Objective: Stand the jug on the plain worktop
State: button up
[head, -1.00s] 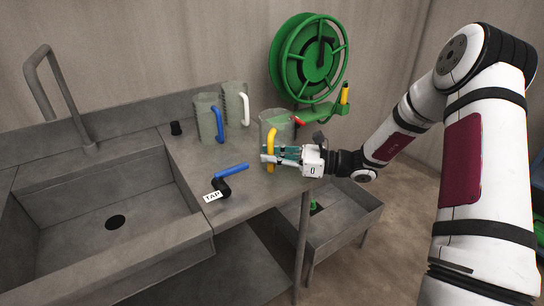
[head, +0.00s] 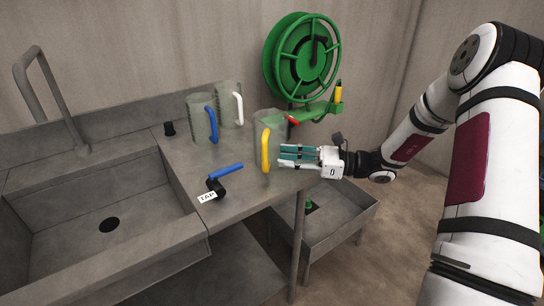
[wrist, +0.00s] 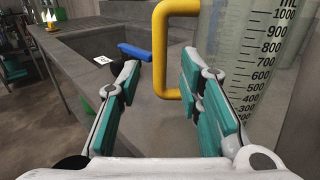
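The clear jug with the yellow handle (head: 265,150) stands upright on the grey worktop (head: 236,203), near its right end. In the wrist view the jug (wrist: 245,50) fills the upper right, with black volume marks, and its yellow handle rises beyond the fingertips. My gripper (head: 284,154) is open, its teal-padded fingers apart with nothing held between them. In the head view it is at the right side of the jug, in front of its lower wall and clear of the handle. The fingers also show spread in the wrist view (wrist: 162,75).
A blue-handled jug (head: 203,118) and a white-handled jug (head: 228,104) stand behind. A blue-levered tap (head: 222,175) labelled TAP is at the worktop's front. A sink (head: 75,210) lies left. A green hose reel (head: 300,58) is behind; a low metal trough (head: 335,222) is at right.

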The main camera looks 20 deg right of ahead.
jog(key=v, duration=0.6)
jog(key=s+a+r+n+g+h, duration=0.35)
jog(key=s+a+n+g, duration=0.2)
jog(key=s+a, duration=0.2)
jog(key=s+a+r+n+g+h, duration=0.3)
jog(key=s+a+r+n+g, duration=0.1)
jog(key=s+a+n, duration=0.3)
jog(key=s+d+r+n+t+h, duration=0.1)
jog(key=s+d+n+t+h, duration=0.1)
jog(key=s, duration=0.7)
jog(key=s+d+r+n+t+h, duration=0.2)
jog(key=s+d+n+h, duration=0.1)
jog(key=s+n+h, duration=0.4)
jog(key=shift+s+d+r+n, duration=0.2)
jog(key=shift+s+d+n, duration=0.2)
jog(key=shift+s+n, duration=0.6)
jog(key=shift+h, duration=0.25)
notch_tip(320, 180, up, 7)
jog(key=t+p, duration=0.1)
jog(key=p, duration=0.5)
jog(key=shift+r, duration=0.25)
jog(key=shift+t, duration=0.25)
